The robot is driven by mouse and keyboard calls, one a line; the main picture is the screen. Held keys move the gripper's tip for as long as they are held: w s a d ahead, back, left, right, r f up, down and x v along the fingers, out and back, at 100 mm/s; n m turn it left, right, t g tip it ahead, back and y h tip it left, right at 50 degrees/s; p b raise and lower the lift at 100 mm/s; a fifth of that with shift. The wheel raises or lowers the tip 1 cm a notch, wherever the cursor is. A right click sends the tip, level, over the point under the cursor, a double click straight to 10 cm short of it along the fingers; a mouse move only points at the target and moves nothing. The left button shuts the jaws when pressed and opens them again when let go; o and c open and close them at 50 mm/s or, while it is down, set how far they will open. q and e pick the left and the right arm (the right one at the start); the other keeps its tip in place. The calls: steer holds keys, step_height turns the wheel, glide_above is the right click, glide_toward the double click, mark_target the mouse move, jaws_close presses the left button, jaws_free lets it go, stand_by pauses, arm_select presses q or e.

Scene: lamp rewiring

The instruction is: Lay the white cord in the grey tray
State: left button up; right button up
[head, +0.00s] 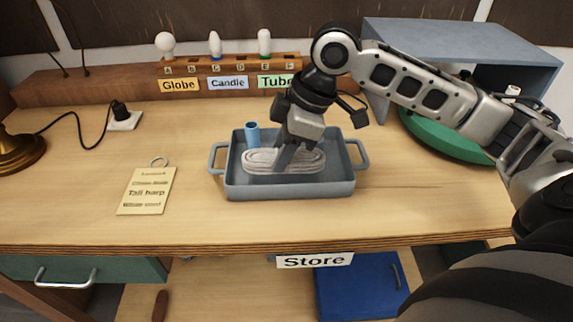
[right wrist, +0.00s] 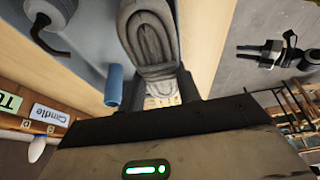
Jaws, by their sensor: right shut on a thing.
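The grey tray (head: 290,192) stands on the workbench with a handle at each end. The white cord (head: 262,160) is a flat oval coil inside the tray, low between its walls. My right gripper (head: 287,160) reaches down into the tray from above and is shut on the cord's near middle part. In the right wrist view the coiled cord (right wrist: 150,38) stretches away from between the fingers. The fingers hide part of the coil, and I cannot tell whether it rests fully on the tray floor.
A blue cylinder (head: 252,135) stands in the tray's back left corner. A tag (head: 147,190) lies left of the tray. A bulb rack (head: 230,68) is behind, a green round thing (head: 440,135) at right.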

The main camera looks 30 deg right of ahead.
steer(key=shift+w+d+f, duration=0.3)
steer(key=shift+d+f, duration=0.15)
steer(key=shift+f, duration=0.25)
steer(key=f, duration=0.3)
steer(key=shift+w+d, duration=0.2)
steer(key=shift+d, duration=0.15)
steer(key=shift+f, duration=0.45)
steer(key=o, duration=0.8)
steer(key=shift+f, duration=0.15)
steer(key=shift+c, duration=0.2)
steer(key=v, duration=1.2)
steer(key=shift+p, duration=0.3)
